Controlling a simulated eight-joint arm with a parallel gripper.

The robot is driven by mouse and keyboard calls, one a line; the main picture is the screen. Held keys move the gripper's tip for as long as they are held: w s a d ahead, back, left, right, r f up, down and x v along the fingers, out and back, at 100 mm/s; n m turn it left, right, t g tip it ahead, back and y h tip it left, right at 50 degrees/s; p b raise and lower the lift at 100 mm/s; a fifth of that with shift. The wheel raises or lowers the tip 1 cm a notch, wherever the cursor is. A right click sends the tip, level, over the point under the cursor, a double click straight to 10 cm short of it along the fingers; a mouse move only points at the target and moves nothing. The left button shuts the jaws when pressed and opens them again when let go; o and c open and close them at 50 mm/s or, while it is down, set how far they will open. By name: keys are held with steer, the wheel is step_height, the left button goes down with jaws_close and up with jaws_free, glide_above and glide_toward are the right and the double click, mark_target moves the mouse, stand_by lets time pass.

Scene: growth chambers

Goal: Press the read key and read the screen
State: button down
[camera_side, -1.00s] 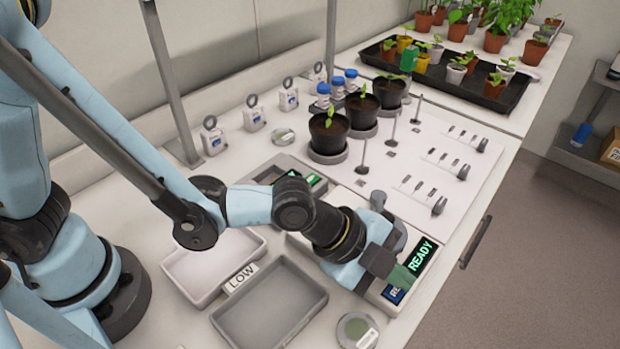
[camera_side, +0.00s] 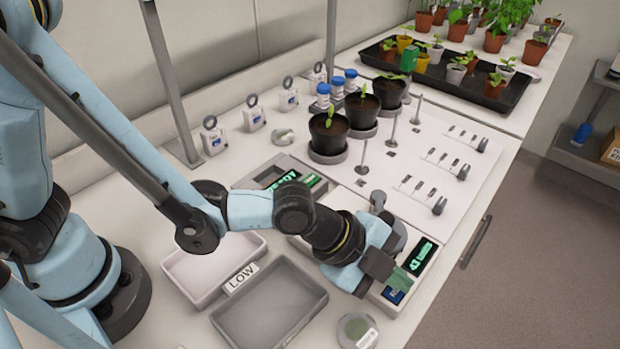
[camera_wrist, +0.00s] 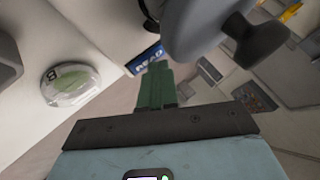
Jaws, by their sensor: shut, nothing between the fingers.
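A pale meter (camera_side: 372,300) lies on the bench under my gripper. Its dark screen (camera_side: 424,255) shows short green text that looks like "43" followed by small letters I cannot read surely. The blue read key (camera_side: 395,296) is beside the fingers in the side view and just beyond their tips in the wrist view (camera_wrist: 148,58). My gripper (camera_side: 407,281) is shut and empty, its green fingers together (camera_wrist: 157,85). Whether the tips touch the key, I cannot tell.
A second device (camera_side: 283,181) with a lit green display stands behind my wrist. A grey tray (camera_side: 268,306) sits beside a LOW label (camera_side: 241,278). A round dish (camera_side: 356,330) lies near the front edge. Potted seedlings (camera_side: 328,133) stand farther back.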

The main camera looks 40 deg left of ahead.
stand_by(0.3)
steer(key=shift+r, duration=0.8)
steer(key=shift+r, duration=2.5)
steer(key=w+a+n, duration=0.1)
steer(key=a, duration=0.1)
steer(key=a+r+n+y, duration=0.1)
steer(key=a+n, duration=0.1)
steer(key=a, duration=0.1)
steer(key=w+a+r+n+t, duration=0.1)
steer(key=a, duration=0.2)
steer(key=shift+w+a+r+y, duration=0.1)
steer(key=shift+w+a+y, duration=0.1)
steer(key=shift+w+y, duration=0.15)
steer(key=s+a+n+y, duration=0.2)
steer(key=a+n, duration=0.6)
steer(key=a, duration=0.4)
steer(key=s+a+r+n+y, duration=0.1)
steer(key=s+a+n+y, duration=0.1)
steer(key=a+n, duration=0.5)
steer(key=a+y, duration=0.1)
steer(key=a, duration=0.4)
steer(key=shift+s+a+r+n+t+y, duration=0.3)
steer(key=shift+s+a+n+y, duration=0.05)
steer(key=shift+a+n, duration=0.05)
